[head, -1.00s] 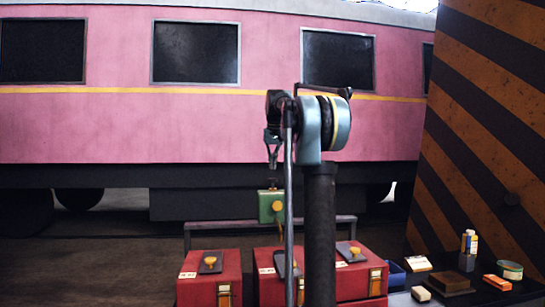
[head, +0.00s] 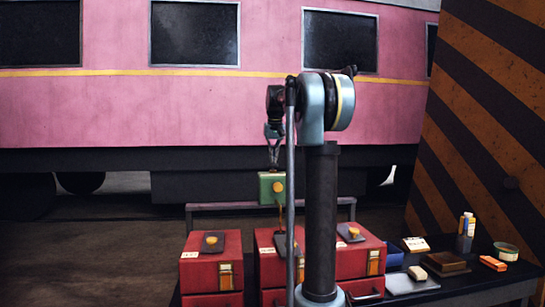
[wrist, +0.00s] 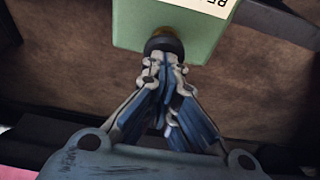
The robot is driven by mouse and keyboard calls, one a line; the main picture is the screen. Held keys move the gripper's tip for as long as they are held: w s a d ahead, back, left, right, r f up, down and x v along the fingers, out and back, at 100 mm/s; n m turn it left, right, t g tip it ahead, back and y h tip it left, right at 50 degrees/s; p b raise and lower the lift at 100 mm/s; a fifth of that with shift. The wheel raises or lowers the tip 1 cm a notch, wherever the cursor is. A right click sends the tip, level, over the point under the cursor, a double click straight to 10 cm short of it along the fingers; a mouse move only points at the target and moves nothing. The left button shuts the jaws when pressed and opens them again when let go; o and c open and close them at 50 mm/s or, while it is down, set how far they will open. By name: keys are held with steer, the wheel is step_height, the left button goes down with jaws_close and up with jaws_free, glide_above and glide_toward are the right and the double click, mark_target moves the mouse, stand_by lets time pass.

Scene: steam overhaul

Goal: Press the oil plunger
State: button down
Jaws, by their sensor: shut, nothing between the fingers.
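In the wrist view, a dark, brass-edged round plunger (wrist: 165,42) sticks out from the box. My gripper (head: 274,164) is shut and empty, pointing down just above the box. In the wrist view my fingertips (wrist: 164,62) are right at the plunger and partly cover it. I cannot tell whether they touch it. The plunger is too small to make out in the head view.
A pink carriage (head: 110,115) fills the back.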

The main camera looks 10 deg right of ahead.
steer(key=shift+f, duration=0.5)
steer(key=shift+r, duration=0.5)
steer(key=w+v, duration=0.1)
steer(key=v, duration=1.2)
steer(key=shift+r, duration=0.1)
stand_by(0.6)
